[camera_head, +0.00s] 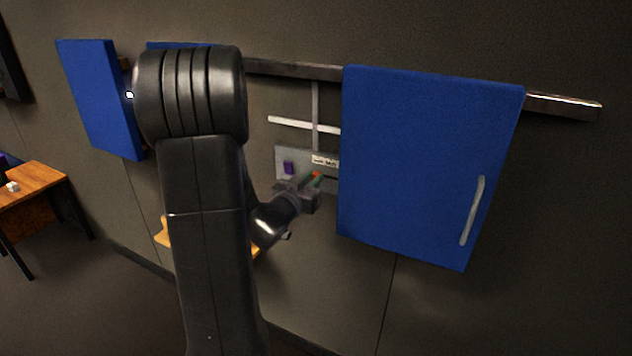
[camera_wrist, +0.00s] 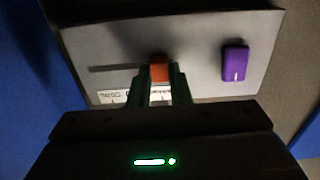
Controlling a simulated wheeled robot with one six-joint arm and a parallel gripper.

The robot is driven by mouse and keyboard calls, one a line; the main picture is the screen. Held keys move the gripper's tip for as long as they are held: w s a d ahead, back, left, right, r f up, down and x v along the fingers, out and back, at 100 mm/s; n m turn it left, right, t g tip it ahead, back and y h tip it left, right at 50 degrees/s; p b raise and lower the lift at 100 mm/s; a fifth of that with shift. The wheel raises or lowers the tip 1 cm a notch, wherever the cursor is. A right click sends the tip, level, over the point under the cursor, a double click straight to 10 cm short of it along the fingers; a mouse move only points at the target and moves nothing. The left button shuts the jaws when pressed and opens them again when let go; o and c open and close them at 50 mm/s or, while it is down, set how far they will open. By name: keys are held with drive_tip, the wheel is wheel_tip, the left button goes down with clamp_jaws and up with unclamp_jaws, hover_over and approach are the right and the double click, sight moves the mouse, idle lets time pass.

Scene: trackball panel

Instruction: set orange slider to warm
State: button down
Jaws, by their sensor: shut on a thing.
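The orange slider (camera_wrist: 159,69) sits in a dark horizontal slot on a grey panel (camera_wrist: 200,40) in the wrist view. My gripper (camera_wrist: 160,80) is shut on the orange slider, one dark green finger on each side of it. A white label strip (camera_wrist: 113,97) runs along the panel below the slot; its print is partly hidden by my fingers and I cannot read it surely. In the head view my gripper (camera_head: 315,181) is at the panel (camera_head: 282,154), with the orange slider (camera_head: 316,174) just showing at its tips.
A purple switch (camera_wrist: 235,61) is on the same panel, right of the slider in the wrist view. A blue door panel (camera_head: 430,160) with a grey handle hangs close beside the panel in the head view. A metal rail (camera_head: 565,105) runs above.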

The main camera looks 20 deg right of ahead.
drive_tip(key=c, duration=1.3)
unclamp_jaws()
drive_tip(key=shift+w+a, duration=0.15)
drive_tip(key=shift+a, duration=0.05)
drive_tip(key=v, duration=1.3)
drive_tip(key=shift+s+a+b, duration=0.2)
drive_tip(key=shift+s+b, duration=0.1)
drive_tip(key=shift+s, duration=0.05)
drive_tip(key=x, duration=1.4)
drive_tip(key=shift+p, duration=0.35)
drive_tip(key=shift+s+d, duration=0.35)
drive_tip(key=shift+s, duration=0.1)
drive_tip(key=shift+a, duration=0.1)
